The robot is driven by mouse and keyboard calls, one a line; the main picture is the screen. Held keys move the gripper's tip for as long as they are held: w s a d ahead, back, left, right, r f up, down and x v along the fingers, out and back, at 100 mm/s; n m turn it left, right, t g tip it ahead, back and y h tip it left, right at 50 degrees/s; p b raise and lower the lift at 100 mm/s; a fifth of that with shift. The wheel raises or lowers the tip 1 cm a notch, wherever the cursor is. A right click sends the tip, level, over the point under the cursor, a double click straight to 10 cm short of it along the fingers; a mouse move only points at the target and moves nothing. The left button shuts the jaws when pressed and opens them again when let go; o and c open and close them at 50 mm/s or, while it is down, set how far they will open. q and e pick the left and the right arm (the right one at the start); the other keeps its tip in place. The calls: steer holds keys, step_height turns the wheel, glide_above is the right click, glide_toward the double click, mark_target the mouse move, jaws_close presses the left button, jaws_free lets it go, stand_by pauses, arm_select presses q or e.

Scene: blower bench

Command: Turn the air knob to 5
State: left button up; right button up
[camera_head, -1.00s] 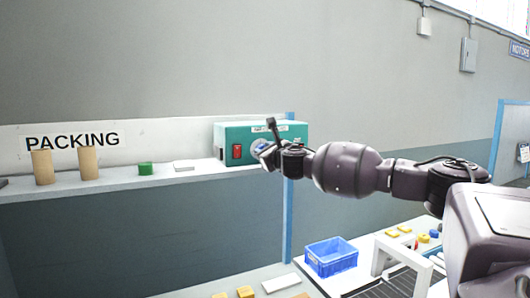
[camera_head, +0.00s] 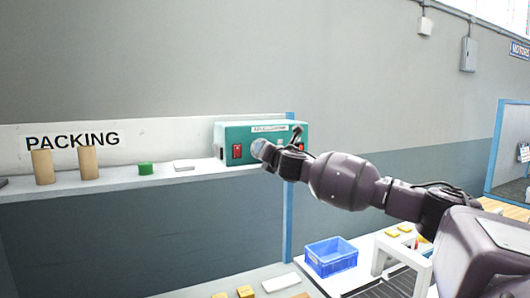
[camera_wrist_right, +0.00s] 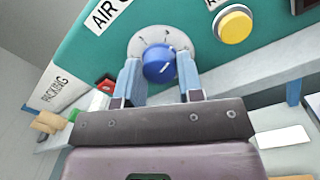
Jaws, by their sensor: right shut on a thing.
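The teal blower box (camera_head: 228,133) stands on the shelf, with a red switch (camera_head: 237,151) on its front. My right gripper (camera_head: 262,151) is at the box's front face, covering the knob in the head view. In the right wrist view the blue air knob (camera_wrist_right: 158,64) sits between the two fingers of my right gripper (camera_wrist_right: 158,70), which are shut on it. A white mark shows on the knob's face. The pale round dial plate (camera_wrist_right: 138,42) is behind it, and its scale numbers are too small to read. My left gripper is not in view.
Brown cylinders (camera_head: 88,163) and a green round piece (camera_head: 146,168) stand on the shelf (camera_head: 120,182). A blue crate (camera_head: 331,257) is on the lower table.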

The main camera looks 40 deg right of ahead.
steer(key=m, duration=0.6)
steer(key=shift+h, duration=0.3)
steer(key=shift+m, duration=0.3)
steer(key=o, duration=0.9)
steer(key=b+v, duration=0.3)
steer(key=v, duration=0.8)
steer(key=shift+w, duration=0.1)
steer(key=shift+a, duration=0.1)
